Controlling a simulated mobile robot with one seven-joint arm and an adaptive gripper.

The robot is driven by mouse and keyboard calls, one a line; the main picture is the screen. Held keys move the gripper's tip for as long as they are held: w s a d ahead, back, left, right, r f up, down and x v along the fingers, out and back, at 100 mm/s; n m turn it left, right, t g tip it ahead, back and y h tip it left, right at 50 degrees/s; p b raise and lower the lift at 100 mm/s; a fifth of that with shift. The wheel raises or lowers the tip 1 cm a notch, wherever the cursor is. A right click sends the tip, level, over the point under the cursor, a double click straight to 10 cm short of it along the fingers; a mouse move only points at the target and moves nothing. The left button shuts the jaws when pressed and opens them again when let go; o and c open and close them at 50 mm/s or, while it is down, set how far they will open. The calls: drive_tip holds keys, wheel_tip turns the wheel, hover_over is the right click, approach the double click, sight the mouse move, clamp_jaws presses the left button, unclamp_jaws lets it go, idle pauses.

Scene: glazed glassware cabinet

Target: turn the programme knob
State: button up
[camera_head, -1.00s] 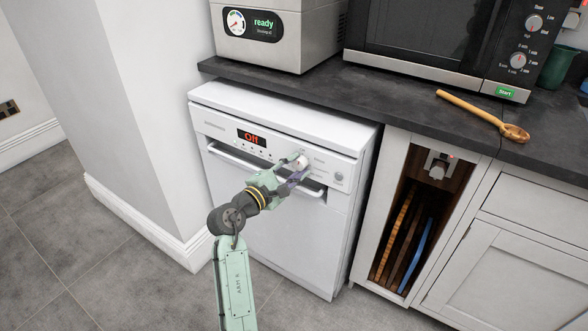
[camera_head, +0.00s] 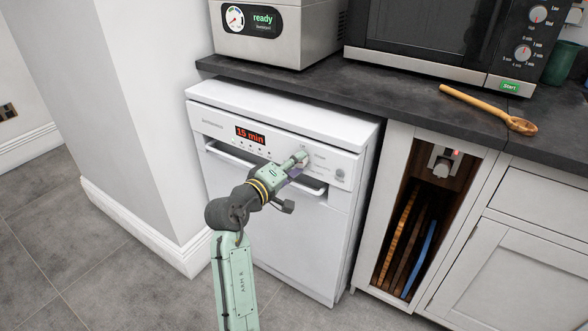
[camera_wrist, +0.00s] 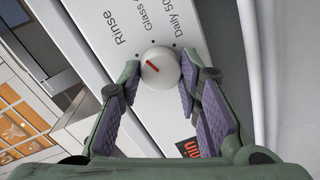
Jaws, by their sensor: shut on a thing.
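The programme knob (camera_wrist: 161,70) is white and round with a red pointer line, on the dishwasher's front panel (camera_head: 213,124). In the wrist view its pointer slants up and left towards the "Rinse" label; "Glass" and "Daily 50" labels lie further right. My gripper (camera_head: 298,161) is shut on the knob, one purple-padded finger on each side. In the head view the gripper mostly hides the knob. The red display (camera_head: 250,135) reads "15 min".
The dishwasher's handle bar (camera_head: 228,157) runs below the panel, close to my gripper. A round button (camera_head: 340,174) sits to the right. The dark worktop (camera_head: 390,105) overhangs behind, holding a wooden spoon (camera_head: 485,108) and a microwave (camera_head: 430,40). Floor at left is clear.

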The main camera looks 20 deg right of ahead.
drive_tip(key=m+b, duration=0.2)
drive_tip(key=m, duration=0.1)
drive_tip(key=shift+s+d+f+t, duration=0.1)
drive_tip(key=shift+f+t, duration=0.05)
drive_tip(key=shift+t, duration=0.15)
drive_tip(key=shift+s+m+t+y+b, duration=0.1)
drive_tip(key=shift+m+t+y+b, duration=0.2)
drive_tip(key=shift+m+b, duration=2.35)
drive_tip(key=shift+m+t+y+b, duration=0.1)
drive_tip(key=shift+m+t+b, duration=0.3)
drive_tip(key=shift+m+b, duration=2.25)
drive_tip(key=shift+m+p, duration=0.3)
drive_tip(key=shift+m, duration=0.3)
drive_tip(key=o, duration=1.1)
drive_tip(key=shift+o, duration=0.2)
